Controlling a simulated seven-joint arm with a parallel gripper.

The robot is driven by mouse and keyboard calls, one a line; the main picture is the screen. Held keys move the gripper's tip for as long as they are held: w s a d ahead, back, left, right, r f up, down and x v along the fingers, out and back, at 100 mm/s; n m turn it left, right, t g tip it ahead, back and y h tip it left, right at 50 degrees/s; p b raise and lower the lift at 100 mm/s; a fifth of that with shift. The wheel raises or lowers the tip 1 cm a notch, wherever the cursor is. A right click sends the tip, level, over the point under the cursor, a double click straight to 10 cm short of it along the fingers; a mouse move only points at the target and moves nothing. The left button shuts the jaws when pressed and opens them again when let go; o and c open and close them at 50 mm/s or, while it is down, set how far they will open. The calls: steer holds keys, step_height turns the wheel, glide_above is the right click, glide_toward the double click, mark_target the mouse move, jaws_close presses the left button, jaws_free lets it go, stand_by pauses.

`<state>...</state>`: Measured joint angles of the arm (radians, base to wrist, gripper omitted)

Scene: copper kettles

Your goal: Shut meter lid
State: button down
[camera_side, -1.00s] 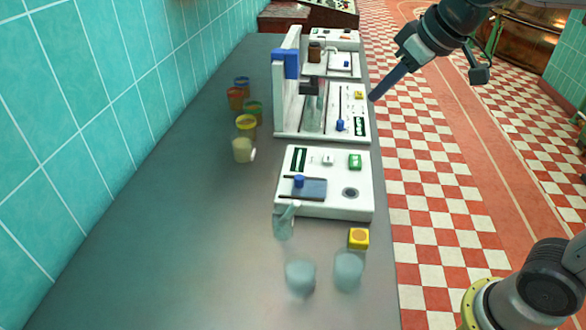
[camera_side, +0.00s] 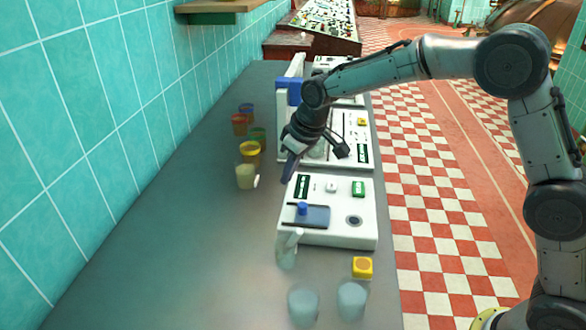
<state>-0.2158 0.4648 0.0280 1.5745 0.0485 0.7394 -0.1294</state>
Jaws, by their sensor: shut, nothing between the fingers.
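The near white meter box (camera_side: 335,187) stands on the grey counter. A blue-grey flat plate, which looks like its lid (camera_side: 318,217), sits on the left of its top between dark rails, with a blue knob (camera_side: 302,208) on it. A round dark-rimmed spot (camera_side: 354,221) shows uncovered to the right of the plate. My gripper (camera_side: 288,179) is shut and empty, pointing down near the box's far left corner. It appears apart from the knob and plate; its exact height is hard to tell.
A second white device (camera_side: 363,119) stands behind, partly hidden by my arm. Coloured cups (camera_side: 250,150) line its left. A clear jug (camera_side: 287,252), a yellow block (camera_side: 362,267) and two pale cups (camera_side: 303,306) are in front. The counter's left front is clear.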

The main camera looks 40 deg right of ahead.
mark_target(330, 210)
steer(key=x, duration=0.5)
steer(key=shift+f, duration=0.55)
steer(key=shift+s+d, duration=0.3)
steer(key=shift+s, duration=0.6)
steer(key=shift+s+d, duration=0.25)
steer(key=shift+s, duration=0.6)
steer(key=s+d, duration=0.6)
steer(key=shift+s+d, duration=0.2)
steer(key=shift+d, duration=0.1)
steer(key=shift+s+d, duration=0.1)
steer(key=shift+s, duration=0.1)
